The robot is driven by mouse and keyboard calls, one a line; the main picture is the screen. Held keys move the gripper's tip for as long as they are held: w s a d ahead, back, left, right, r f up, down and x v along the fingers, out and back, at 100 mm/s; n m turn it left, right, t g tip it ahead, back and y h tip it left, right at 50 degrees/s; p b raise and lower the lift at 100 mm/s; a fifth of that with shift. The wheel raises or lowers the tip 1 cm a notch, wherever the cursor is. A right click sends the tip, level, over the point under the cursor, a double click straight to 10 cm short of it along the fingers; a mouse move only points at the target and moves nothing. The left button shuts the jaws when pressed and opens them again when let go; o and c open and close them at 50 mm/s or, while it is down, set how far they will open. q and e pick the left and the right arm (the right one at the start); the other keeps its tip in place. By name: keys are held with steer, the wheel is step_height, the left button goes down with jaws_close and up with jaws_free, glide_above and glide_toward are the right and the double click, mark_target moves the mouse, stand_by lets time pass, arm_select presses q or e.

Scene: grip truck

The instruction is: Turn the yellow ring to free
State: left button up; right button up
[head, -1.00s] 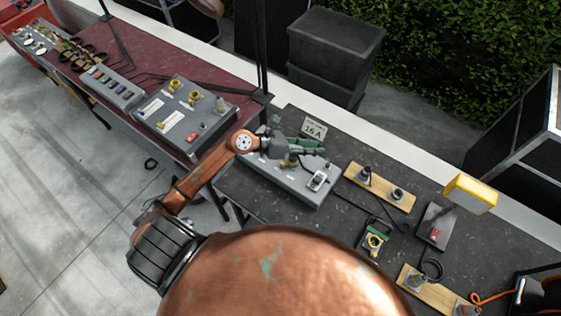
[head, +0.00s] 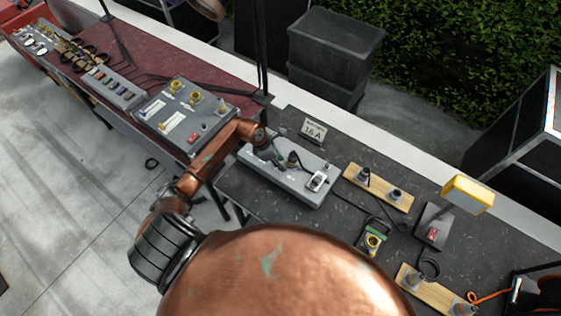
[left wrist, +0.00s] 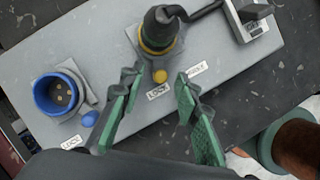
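The yellow ring (left wrist: 158,45) sits around the base of a black plug (left wrist: 160,28) in a socket on the grey box (left wrist: 212,70). A small yellow tab (left wrist: 159,76) sticks out from the ring towards my gripper, close to a label reading LOCK (left wrist: 159,91). A second label (left wrist: 196,69) to its right is hard to read. My left gripper (left wrist: 157,80) is open, its green-padded fingers on either side of the tab with visible gaps. In the head view, my left gripper (head: 279,157) is small and dark over the grey box (head: 302,189). My right gripper is not in view.
A blue socket (left wrist: 58,93) with a blue tab is left of the yellow ring in the wrist view. A meter-like block (left wrist: 250,20) is at the right. A card reading 16 A (head: 314,131) stands behind the box. Wooden boards with connectors (head: 378,187) lie to the right.

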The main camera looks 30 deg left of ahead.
arm_select(q)
steer(key=shift+w+d+f, duration=0.1)
steer(key=shift+d+f, duration=0.05)
steer(key=shift+f, duration=0.2)
steer(key=shift+c, duration=0.5)
jaws_close()
